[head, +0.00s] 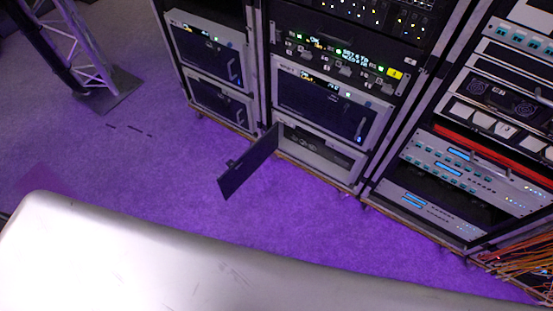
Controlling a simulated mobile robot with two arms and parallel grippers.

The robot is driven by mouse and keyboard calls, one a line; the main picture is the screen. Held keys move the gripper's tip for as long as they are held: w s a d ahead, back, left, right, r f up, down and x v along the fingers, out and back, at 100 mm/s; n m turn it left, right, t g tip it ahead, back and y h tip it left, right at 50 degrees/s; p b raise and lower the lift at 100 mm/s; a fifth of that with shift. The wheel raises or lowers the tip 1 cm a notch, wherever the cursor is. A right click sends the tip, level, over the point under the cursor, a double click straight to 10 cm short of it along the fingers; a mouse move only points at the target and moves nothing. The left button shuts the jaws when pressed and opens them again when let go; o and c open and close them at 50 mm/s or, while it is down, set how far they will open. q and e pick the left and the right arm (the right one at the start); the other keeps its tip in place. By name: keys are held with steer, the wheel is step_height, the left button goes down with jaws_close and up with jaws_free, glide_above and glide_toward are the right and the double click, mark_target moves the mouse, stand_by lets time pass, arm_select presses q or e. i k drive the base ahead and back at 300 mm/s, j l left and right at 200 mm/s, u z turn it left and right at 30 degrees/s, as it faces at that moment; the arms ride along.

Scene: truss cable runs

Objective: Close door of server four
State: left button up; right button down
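A dark server door (250,163) stands swung open at the bottom of the middle rack in the head view. It juts out to the left over the purple floor, with a small dark tab on its upper face. The server behind it (318,151) shows its light grey front frame and dark inside. I cannot read a label that says which server this is. Neither gripper shows in this view.
A closed server (330,103) sits above the open one. The left rack holds two closed servers (208,55). The right rack (470,165) holds several units, with orange cables (525,258) low down. A truss foot (108,92) stands at upper left. Purple floor (150,165) is clear before the racks.

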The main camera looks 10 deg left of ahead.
mark_target(230, 181)
steer(key=i+j+z, duration=0.1)
steer(key=j+z, duration=0.15)
steer(key=z, duration=0.15)
steer(key=j+z, duration=0.55)
steer(key=z, duration=0.2)
steer(key=i, duration=0.05)
